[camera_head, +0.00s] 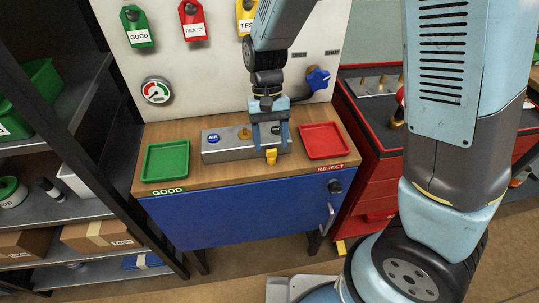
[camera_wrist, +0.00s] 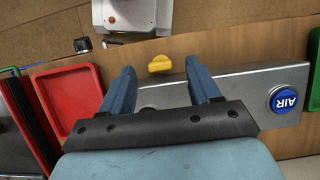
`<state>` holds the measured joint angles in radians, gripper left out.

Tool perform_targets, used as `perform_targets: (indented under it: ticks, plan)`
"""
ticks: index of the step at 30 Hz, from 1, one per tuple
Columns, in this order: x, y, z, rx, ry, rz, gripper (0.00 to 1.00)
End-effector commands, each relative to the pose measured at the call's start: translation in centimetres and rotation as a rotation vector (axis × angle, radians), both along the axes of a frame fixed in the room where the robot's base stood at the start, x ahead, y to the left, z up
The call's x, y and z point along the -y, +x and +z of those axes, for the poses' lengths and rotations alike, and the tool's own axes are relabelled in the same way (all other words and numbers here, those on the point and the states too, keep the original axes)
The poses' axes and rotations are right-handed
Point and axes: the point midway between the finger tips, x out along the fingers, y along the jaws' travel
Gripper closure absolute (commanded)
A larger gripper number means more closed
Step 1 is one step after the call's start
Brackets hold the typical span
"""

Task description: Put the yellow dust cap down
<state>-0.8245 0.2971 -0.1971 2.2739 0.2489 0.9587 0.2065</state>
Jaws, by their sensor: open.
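The yellow dust cap (camera_head: 271,156) is small and sits at the front side of the grey metal block (camera_head: 225,153) on the wooden bench top. In the wrist view the cap (camera_wrist: 159,64) shows between and just beyond the two blue fingertips, with a gap on each side. My gripper (camera_head: 271,146) is open and points down over the right part of the block; it also shows in the wrist view (camera_wrist: 160,73). I cannot tell whether the cap touches the block or the wood.
A green tray (camera_head: 146,163) marked GOOD lies left of the block, a red tray (camera_head: 304,156) marked REJECT right of it. A blue AIR button (camera_head: 213,137) is on the block. Tags and a gauge (camera_head: 156,91) are on the back panel. Some bare wood lies beside the trays.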

Motion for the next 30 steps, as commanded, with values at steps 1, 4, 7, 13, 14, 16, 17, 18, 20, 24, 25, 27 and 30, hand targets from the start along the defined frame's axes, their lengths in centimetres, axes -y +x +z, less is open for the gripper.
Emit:
perform_targets:
  ticks: [1,4,7,13,14,16,17,18,20,24,25,27,30]
  plan:
    - [0.1,-0.3,-0.6,-0.002,-0.002,0.001,0.38]
    - [0.1,-0.6,-1.4,-0.002,-0.001,-0.002,0.38]
    - [0.2,-0.7,-1.7,-0.001,-0.001,-0.001,0.38]
    - [0.1,-0.7,-1.7,0.0,0.0,-0.001,0.38]
    - [0.1,-0.7,-1.7,0.0,0.0,0.0,0.41]
    - [0.1,-0.7,-1.7,0.0,0.0,0.0,0.48]
    - [0.1,-0.7,-1.7,0.0,0.0,0.0,0.51]
    - [0.1,-0.7,-1.7,0.0,0.0,0.0,0.55]
    - [0.1,-0.7,-1.7,0.0,0.0,0.0,0.6]
    - [0.1,-0.7,-1.7,0.0,0.0,0.0,0.74]
    - [0.1,-0.7,-1.7,0.0,0.0,0.0,0.77]
    - [0.1,-0.7,-1.7,0.0,0.0,0.0,0.83]
    - [0.1,-0.7,-1.7,0.0,0.0,0.0,0.93]
